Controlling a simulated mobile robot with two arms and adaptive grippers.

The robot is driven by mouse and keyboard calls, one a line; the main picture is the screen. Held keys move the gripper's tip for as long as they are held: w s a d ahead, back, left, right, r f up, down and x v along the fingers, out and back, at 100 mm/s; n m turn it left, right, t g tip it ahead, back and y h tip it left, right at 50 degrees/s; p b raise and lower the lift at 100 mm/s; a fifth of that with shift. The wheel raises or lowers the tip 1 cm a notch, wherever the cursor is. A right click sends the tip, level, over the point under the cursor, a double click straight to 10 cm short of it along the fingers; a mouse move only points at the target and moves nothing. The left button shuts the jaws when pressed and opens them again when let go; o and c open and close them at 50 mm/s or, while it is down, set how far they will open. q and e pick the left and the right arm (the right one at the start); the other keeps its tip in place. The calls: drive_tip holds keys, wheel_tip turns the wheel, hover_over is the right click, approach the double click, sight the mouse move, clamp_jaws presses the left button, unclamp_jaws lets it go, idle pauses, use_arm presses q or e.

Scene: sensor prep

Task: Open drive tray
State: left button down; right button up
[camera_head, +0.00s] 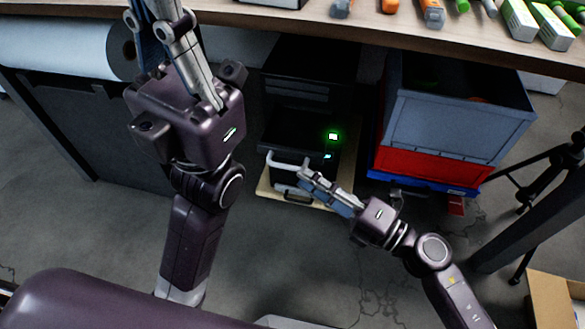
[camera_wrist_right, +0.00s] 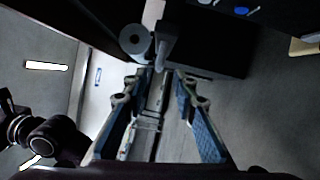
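The black machine (camera_head: 300,125) stands under the table and has a small green-lit display. Low on its front is a dark tray front with a pale grey handle (camera_head: 287,160), which I take for the drive tray; it looks shut. My right gripper (camera_head: 291,182) is beside the handle, at its lower right. In the right wrist view my right gripper (camera_wrist_right: 160,82) has its blue-padded fingers apart, with a grey bar (camera_wrist_right: 165,45) just beyond the tips. I cannot tell whether it touches. My left gripper (camera_head: 158,20) is raised at upper left, fingers pointing up, tips unclear.
The table (camera_head: 360,22) overhangs the machine. A grey and red crate (camera_head: 450,115) stands to its right. A white roll (camera_head: 60,48) is at left. A tripod (camera_head: 530,190) and a cardboard box (camera_head: 553,298) are at right.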

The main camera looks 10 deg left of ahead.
drive_tip(key=v, duration=0.5)
drive_tip(key=shift+s+d, duration=0.1)
idle(0.4)
